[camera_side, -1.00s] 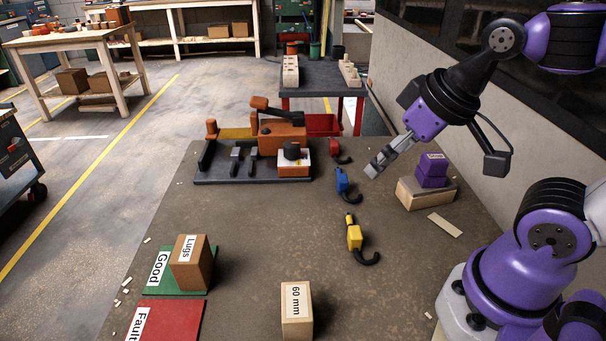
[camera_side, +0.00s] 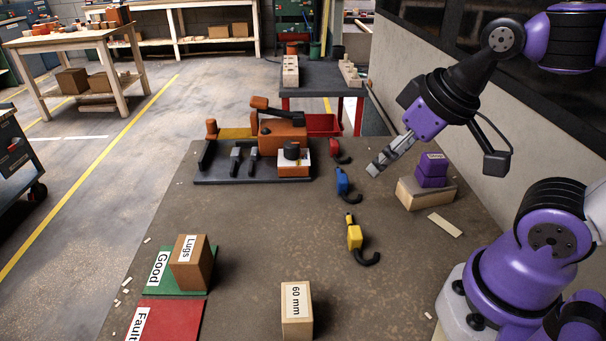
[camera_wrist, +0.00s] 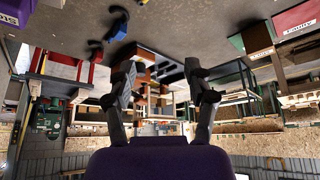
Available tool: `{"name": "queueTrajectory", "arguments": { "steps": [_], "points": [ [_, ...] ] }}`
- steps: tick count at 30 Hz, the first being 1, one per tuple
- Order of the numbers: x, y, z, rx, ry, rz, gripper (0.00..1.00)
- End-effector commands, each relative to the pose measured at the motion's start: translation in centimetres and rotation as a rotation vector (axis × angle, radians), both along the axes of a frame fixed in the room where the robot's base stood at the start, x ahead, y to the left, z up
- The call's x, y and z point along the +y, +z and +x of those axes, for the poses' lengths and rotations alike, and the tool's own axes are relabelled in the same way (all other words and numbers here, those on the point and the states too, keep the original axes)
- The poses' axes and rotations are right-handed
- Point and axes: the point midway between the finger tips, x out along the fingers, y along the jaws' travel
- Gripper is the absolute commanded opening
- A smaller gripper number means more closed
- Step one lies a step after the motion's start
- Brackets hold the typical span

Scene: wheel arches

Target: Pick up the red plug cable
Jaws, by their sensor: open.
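The red plug cable (camera_side: 335,147) lies on the table at the right end of the dark fixture, its short black cable curling toward the front right. The blue plug cable (camera_side: 342,181) lies just in front of it, and the yellow plug cable (camera_side: 354,236) lies further forward. My gripper (camera_side: 374,170) hangs to the right of the red and blue plugs, apart from both and holding nothing. In the wrist view, the fingers (camera_wrist: 160,83) are spread wide with nothing between them. The blue plug (camera_wrist: 118,28) shows there beyond the left finger; I cannot make out the red plug clearly.
A dark fixture (camera_side: 225,178) with orange blocks stands left of the plugs. A purple box (camera_side: 432,170) on a wooden block stands to the right. A 60 mm box (camera_side: 297,310) is at the front, and a Lugs box (camera_side: 191,262) sits on the green board.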

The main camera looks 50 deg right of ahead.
Motion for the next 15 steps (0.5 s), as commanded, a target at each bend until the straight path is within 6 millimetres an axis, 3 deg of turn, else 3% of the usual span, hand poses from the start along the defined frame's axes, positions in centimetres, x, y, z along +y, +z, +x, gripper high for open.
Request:
{"name": "queueTrajectory", "arguments": {
  "steps": [10,15],
  "points": [
    [-0.1,0.2,0.3,0.001,-0.01,0.001,0.61],
    [-1.8,1.3,3.6,0.024,-0.119,0.011,0.61]
  ]
}}
